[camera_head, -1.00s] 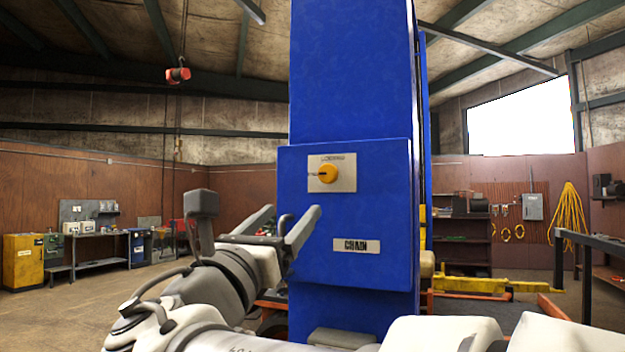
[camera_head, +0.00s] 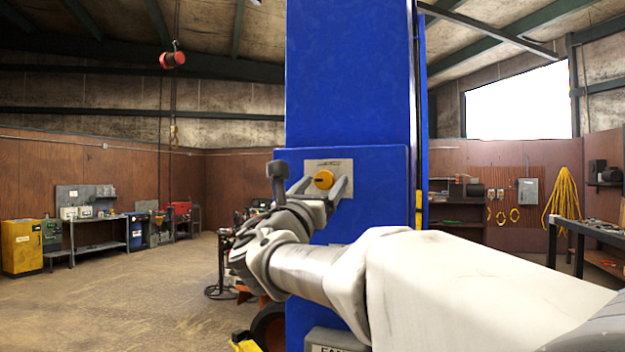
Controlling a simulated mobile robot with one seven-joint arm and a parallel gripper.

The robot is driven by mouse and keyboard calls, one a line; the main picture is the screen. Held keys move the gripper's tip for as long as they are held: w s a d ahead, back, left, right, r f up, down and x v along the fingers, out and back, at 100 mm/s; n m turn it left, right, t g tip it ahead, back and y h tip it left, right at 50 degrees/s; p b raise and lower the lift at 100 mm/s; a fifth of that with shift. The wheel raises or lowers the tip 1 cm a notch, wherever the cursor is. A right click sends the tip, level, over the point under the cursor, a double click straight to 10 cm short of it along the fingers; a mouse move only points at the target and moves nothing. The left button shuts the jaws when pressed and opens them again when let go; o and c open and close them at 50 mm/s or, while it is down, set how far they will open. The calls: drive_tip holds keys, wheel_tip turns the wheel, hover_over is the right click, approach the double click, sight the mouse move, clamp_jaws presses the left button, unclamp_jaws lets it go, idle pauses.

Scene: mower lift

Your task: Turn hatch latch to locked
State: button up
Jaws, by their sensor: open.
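The hatch latch is a round yellow knob (camera_head: 324,180) on a small pale plate (camera_head: 325,165) set on the blue hatch panel (camera_head: 377,195). The plate's lettering is too small to read. My gripper (camera_head: 322,187) is open, with its two grey fingers pointing up at the plate. One finger shows left of the knob and the other right of it. I cannot tell whether they touch the knob or are still in front of it. The knob's pointer direction is not clear. My wrist and forearm hide the lower part of the panel and most of its lower label.
The blue column (camera_head: 347,70) rises behind the panel. An orange hoist block (camera_head: 173,59) hangs at the upper left. Workbenches and a yellow cabinet (camera_head: 21,246) stand far off at the left wall. The floor at left is clear. A dark bench (camera_head: 585,232) stands at right.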

clamp_jaws()
idle(0.4)
drive_tip(key=shift+f+m+h+b, duration=0.1)
drive_tip(key=shift+m+h+b, duration=0.3)
drive_tip(key=shift+m, duration=0.1)
drive_tip(key=m+h+b, duration=0.1)
drive_tip(key=m, duration=0.2)
drive_tip(key=shift+w+a+f+g+b, duration=0.1)
drive_tip(key=shift+a+g+b, duration=0.05)
drive_tip(key=shift+g+b, duration=0.25)
drive_tip(key=m+g+h, duration=0.1)
drive_tip(key=m, duration=0.1)
drive_tip(key=m+g, duration=0.1)
drive_tip(key=m, duration=0.2)
drive_tip(key=m+g+h+b, duration=0.1)
drive_tip(key=m, duration=0.1)
drive_tip(key=shift+a+r+m+h, duration=0.15)
drive_tip(key=shift+r+m+h, duration=0.15)
drive_tip(key=m+g, duration=0.1)
drive_tip(key=m, duration=0.3)
drive_tip(key=m+g+p, duration=0.1)
drive_tip(key=m, duration=0.1)
drive_tip(key=shift+w+a+r+g+h, duration=0.1)
drive_tip(key=shift+r+g+h, duration=0.15)
drive_tip(key=shift+g+h, duration=0.05)
drive_tip(key=shift+r+m+g+p, duration=0.1)
drive_tip(key=shift+m+g+p, duration=0.75)
drive_tip(key=shift+m, duration=1.55)
